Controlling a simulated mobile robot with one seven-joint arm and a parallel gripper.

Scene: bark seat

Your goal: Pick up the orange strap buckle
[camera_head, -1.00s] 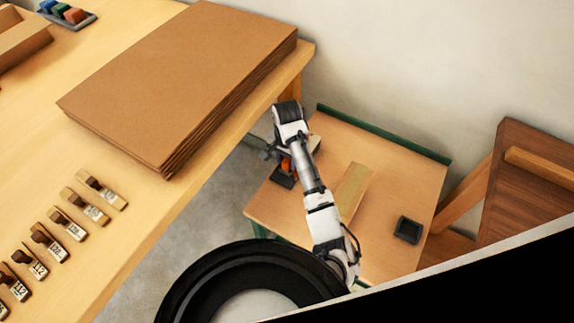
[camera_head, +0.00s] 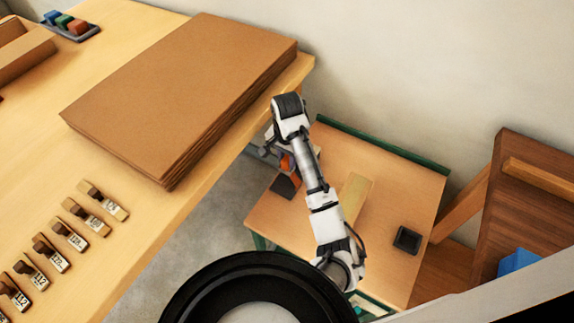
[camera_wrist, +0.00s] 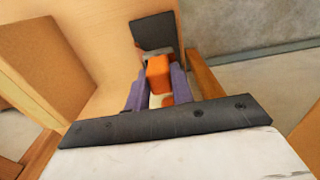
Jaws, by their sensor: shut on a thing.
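The orange strap buckle (camera_wrist: 158,75) is in the wrist view, between the two purple fingers of my gripper (camera_wrist: 157,84). The fingers are shut on its sides. In the head view, the orange of the buckle (camera_head: 286,162) shows just left of my forearm, partly hidden by it. My gripper (camera_head: 278,157) is there over the left part of the low table, mostly hidden by the wrist. A dark flat piece (camera_wrist: 154,32) lies just beyond the buckle; I cannot tell whether they touch.
The low table (camera_head: 375,275) also holds a pale wooden block (camera_head: 355,196) and a small black dish (camera_head: 407,240). A stack of brown boards (camera_head: 185,85) on the workbench (camera_head: 135,255) stands close left of my arm. A blue thing (camera_head: 517,262) is at the right.

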